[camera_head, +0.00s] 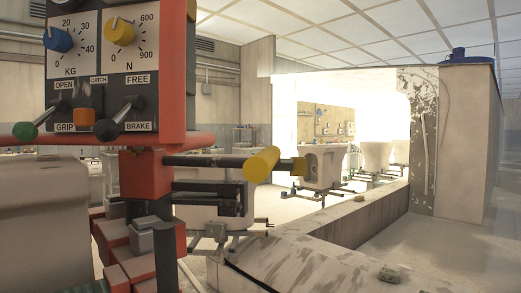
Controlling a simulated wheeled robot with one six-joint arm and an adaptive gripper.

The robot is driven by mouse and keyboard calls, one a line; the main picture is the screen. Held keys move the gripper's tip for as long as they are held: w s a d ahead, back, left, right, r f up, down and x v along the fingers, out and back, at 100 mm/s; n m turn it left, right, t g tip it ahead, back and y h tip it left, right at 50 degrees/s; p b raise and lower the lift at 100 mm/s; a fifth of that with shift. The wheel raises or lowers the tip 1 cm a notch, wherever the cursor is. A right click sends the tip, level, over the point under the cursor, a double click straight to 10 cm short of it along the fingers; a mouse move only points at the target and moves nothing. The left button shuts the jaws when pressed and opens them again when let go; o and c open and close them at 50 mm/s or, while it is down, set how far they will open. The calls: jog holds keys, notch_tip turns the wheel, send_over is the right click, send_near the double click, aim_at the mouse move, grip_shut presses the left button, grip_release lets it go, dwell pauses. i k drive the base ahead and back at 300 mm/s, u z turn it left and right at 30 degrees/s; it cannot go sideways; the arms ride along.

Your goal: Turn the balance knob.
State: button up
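A dark control panel in a red frame (191,70) fills the upper left, close to me. It carries a blue knob (60,40) over the label KG, with 20, 30 and 40 around it; its white mark points to the upper left. To its right is a yellow knob (121,32) over the label N, with 600 and 900 at its right; its white mark points up and slightly left. No label reading "balance" shows. My gripper is not in view, and nothing touches either knob.
A yellow handle (262,162) juts right from the red post. A low wall (350,220) runs along the right; basins stand behind.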

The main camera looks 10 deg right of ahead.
aim_at(59, 40)
jog(key=u, duration=0.8)
jog(key=k, duration=0.2)
jog(key=u, duration=0.55)
